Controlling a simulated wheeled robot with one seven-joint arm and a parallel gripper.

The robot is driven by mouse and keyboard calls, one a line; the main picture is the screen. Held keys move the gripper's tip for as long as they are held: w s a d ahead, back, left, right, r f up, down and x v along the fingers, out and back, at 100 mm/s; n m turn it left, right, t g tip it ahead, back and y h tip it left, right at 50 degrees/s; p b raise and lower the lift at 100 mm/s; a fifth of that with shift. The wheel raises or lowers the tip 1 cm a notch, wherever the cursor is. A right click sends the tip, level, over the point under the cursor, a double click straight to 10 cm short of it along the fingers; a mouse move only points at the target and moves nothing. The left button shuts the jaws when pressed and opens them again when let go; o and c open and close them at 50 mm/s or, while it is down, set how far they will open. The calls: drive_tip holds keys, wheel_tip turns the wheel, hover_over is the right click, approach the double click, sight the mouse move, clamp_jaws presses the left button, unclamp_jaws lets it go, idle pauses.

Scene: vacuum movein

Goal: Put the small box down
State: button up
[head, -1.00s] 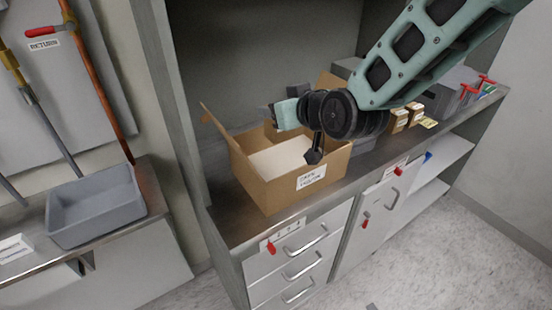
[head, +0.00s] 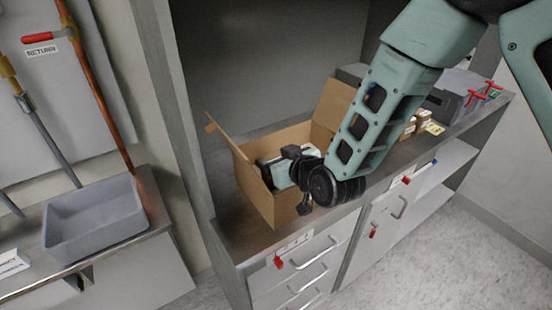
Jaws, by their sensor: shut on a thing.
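An open brown cardboard box (head: 280,207) stands on the counter with its flaps up. My gripper (head: 266,174) reaches down into this box, its fingers pointing left and low between the walls. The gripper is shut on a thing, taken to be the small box. That thing is hidden by the gripper and the carton wall, so I cannot tell whether it touches the carton floor. My wrist hangs over the front right edge of the carton and covers its label.
Small cartons (head: 423,119) and a grey case with red handles (head: 462,88) stand further right on the counter (head: 240,243). Drawers and a cupboard lie below. A grey tray (head: 95,220) sits on the left bench. A tall cabinet side panel rises left of the carton.

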drive_tip(key=shift+f, duration=0.2)
drive_tip(key=shift+f, duration=0.15)
drive_tip(key=o, duration=1.1)
drive_tip(key=shift+r, duration=0.3)
drive_tip(key=p+v, duration=0.5)
drive_tip(key=v, duration=0.6)
drive_tip(key=shift+s+d+r, duration=0.15)
drive_tip(key=shift+s+d, duration=0.1)
